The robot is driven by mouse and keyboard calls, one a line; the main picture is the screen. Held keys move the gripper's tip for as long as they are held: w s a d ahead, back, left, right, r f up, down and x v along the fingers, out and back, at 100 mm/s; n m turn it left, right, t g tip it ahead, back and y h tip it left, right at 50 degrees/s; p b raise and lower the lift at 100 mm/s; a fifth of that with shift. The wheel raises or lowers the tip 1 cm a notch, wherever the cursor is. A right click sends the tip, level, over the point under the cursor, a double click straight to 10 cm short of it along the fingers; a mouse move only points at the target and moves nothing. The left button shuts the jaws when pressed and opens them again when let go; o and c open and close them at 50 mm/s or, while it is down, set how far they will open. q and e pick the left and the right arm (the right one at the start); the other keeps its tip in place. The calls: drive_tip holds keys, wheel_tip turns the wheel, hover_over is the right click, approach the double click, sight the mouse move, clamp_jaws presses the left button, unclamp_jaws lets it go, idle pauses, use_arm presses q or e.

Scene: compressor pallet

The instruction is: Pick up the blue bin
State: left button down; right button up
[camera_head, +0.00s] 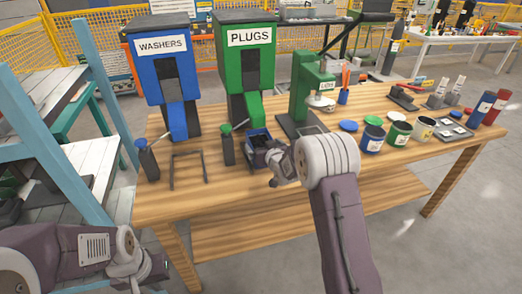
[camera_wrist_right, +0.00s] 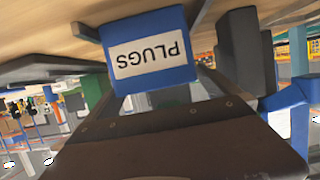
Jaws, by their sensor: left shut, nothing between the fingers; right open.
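The blue bin (camera_head: 257,138) stands on the wooden workbench below the green PLUGS dispenser (camera_head: 246,70), with dark contents inside. In the right wrist view the blue bin (camera_wrist_right: 150,50) shows its white PLUGS label upside down, close in front of my gripper. My right gripper (camera_head: 272,160) is at the bin's near side and open; my arm partly hides the bin in the head view. I cannot tell whether the fingers touch the bin. My left gripper (camera_head: 158,272) is shut and empty, low at the left, away from the bench top.
A blue WASHERS dispenser (camera_head: 163,62) stands to the left, with an empty dark wire stand (camera_head: 188,170) before it. Dark bottles (camera_head: 147,160) flank the stand. A green press (camera_head: 305,90) and several open cans (camera_head: 372,138) stand to the right. The front right bench top is clear.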

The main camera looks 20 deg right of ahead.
drive_tip(key=x, duration=0.4)
drive_tip(key=shift+w+d+r, duration=0.1)
drive_tip(key=shift+w+d, duration=0.05)
drive_tip(key=shift+w, duration=0.05)
drive_tip(key=shift+s+r, duration=0.1)
drive_tip(key=shift+c, duration=0.7)
drive_tip(key=c, duration=1.5)
drive_tip(key=shift+r, duration=0.1)
drive_tip(key=shift+c, duration=1)
